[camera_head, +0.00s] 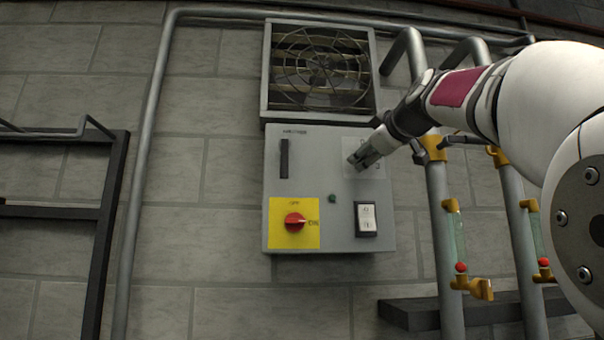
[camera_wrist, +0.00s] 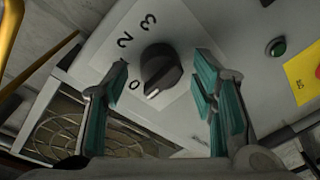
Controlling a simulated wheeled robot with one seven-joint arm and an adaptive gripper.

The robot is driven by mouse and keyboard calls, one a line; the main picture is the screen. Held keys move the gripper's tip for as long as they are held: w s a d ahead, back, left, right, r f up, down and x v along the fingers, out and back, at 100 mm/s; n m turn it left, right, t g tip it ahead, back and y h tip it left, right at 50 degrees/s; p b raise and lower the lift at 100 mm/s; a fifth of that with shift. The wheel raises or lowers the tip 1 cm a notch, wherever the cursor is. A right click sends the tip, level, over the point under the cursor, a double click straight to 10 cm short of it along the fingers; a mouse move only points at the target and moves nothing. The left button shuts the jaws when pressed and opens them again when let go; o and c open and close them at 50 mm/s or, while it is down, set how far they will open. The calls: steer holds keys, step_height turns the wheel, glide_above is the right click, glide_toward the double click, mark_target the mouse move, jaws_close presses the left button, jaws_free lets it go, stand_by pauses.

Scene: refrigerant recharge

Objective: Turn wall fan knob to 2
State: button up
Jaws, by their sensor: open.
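The black fan knob (camera_wrist: 160,70) sits on a white number plate (camera_wrist: 182,30) on the grey control box (camera_head: 300,160). In the wrist view the digits 3, 2 and 0 show; the spot between 2 and 0 is hidden by a finger. The knob's white pointer mark lies at its lower edge, close to the 0. My gripper (camera_wrist: 163,76) is open, with one teal-padded finger on each side of the knob and visible gaps to it. In the head view my gripper (camera_head: 362,160) is in front of the number plate and hides the knob.
The wall fan (camera_head: 318,68) is above the box. A red rotary switch (camera_head: 295,222) on a yellow plate, a green lamp (camera_head: 332,198) and a rocker switch (camera_head: 366,218) are lower on the box. Pipes with yellow fittings (camera_head: 434,148) stand close on the right.

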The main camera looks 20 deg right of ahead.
steer(key=shift+w, duration=0.15)
steer(key=shift+c, duration=0.4)
steer(key=c, duration=1.1)
steer(key=shift+o, duration=0.2)
steer(key=shift+m, duration=0.3)
steer(key=m+b, duration=0.1)
steer(key=m, duration=0.2)
steer(key=shift+f+m, duration=0.1)
steer(key=shift+m, duration=0.2)
steer(key=m, duration=0.3)
steer(key=shift+d+m+t, duration=0.1)
steer(key=shift+m+t, duration=0.2)
steer(key=shift+m, duration=0.1)
steer(key=m+h, duration=0.1)
steer(key=m, duration=0.2)
steer(key=shift+m, duration=0.4)
steer(key=shift+m+h+p, duration=0.4)
steer(key=shift+m+p, duration=0.3)
steer(key=shift+m, duration=1.8)
